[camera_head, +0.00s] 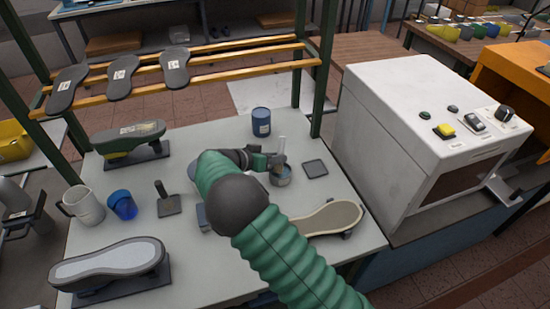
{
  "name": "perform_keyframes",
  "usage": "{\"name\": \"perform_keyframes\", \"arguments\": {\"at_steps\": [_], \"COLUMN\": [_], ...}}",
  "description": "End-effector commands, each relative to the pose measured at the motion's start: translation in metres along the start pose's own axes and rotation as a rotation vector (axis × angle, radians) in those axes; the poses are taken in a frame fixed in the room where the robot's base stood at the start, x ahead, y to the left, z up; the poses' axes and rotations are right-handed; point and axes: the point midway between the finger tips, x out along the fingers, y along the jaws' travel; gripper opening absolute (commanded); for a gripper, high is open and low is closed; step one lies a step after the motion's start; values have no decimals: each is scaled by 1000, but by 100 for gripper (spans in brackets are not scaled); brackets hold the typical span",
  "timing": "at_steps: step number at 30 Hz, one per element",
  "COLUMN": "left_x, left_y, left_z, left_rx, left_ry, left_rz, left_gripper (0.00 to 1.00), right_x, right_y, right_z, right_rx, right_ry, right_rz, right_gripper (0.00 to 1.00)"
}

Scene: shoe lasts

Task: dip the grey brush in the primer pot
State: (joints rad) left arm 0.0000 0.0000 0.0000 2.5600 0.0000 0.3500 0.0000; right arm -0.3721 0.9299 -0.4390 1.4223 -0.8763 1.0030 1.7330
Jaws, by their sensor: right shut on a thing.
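The primer pot (284,182) is a small grey open tin standing on the pale table, right of centre. My right gripper (279,161) is at its near end, shut on the grey brush (282,146). The brush is about upright, with its pale handle rising above the jaws. Its lower end is over or in the pot's mouth. The jaws and small size hide how deep the bristles reach. My left gripper does not show.
A blue can (261,122) stands behind the pot and a dark square pad (315,168) lies right of it. A sole (327,217) lies nearer. A jug (84,206), a blue cup (122,204) and shoe lasts (108,262) fill the left. A white machine (400,130) stands right.

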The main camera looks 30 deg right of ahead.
Motion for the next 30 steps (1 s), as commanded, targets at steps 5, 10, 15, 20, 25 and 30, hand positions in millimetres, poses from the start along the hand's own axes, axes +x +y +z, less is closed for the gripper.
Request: {"name": "perform_keyframes", "arguments": {"at_steps": [5,10,15,20,25,30], "left_x": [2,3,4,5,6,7], "left_y": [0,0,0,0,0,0], "left_z": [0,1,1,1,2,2], "left_rx": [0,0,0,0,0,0], "left_ry": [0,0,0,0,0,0], "left_rz": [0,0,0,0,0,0], "left_gripper": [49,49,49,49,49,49], "right_x": [0,0,0,0,0,0], "right_y": [0,0,0,0,0,0], "right_z": [0,0,1,1,1,1], "right_rx": [0,0,0,0,0,0], "right_ry": [0,0,0,0,0,0], "right_rz": [0,0,0,0,0,0], "right_gripper": [0,0,0,0,0,0]}}
